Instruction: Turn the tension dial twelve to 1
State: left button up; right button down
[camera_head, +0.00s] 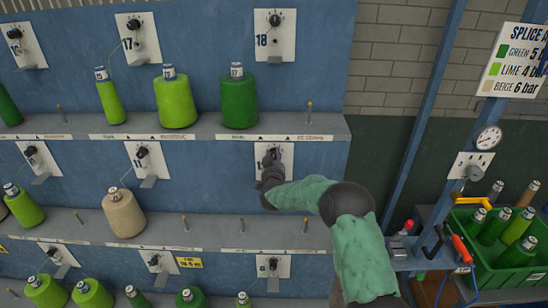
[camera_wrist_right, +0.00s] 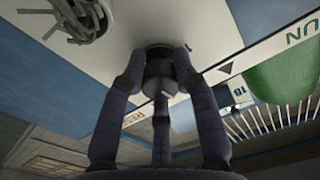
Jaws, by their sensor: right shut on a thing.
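The tension dial plate (camera_head: 286,153) is a white panel on the blue frame in the middle row at the right, below the panel numbered 18. Its number is mostly covered by my gripper, so I cannot read twelve in full. My right gripper (camera_head: 269,166) is at the plate, with its arm reaching in from below right. In the right wrist view, its dark fingers are closed around a dark round knob (camera_wrist_right: 158,86). The knob's pointer and scale are hidden or too small to read. My left gripper is in neither view.
A shelf (camera_head: 320,126) with green cones (camera_head: 239,104) runs above the dial, and another shelf (camera_head: 235,240) runs below. A beige cone (camera_head: 124,214) stands lower left. A gauge (camera_head: 487,138) and a green crate (camera_head: 512,281) are at the right.

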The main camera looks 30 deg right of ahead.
jog(key=n, duration=0.3)
jog(key=shift+r, duration=0.2)
jog(key=n, duration=0.4)
jog(key=shift+r, duration=0.1)
jog(key=n+p, duration=0.1)
jog(key=n, duration=0.2)
jog(key=shift+w+n, duration=0.1)
jog(key=shift+n, duration=0.2)
jog(key=shift+n+p, duration=0.6)
jog(key=shift+n, duration=1.3)
jog(key=c, duration=0.9)
grip_release()
jog(key=shift+a, duration=0.1)
jog(key=shift+f, duration=0.25)
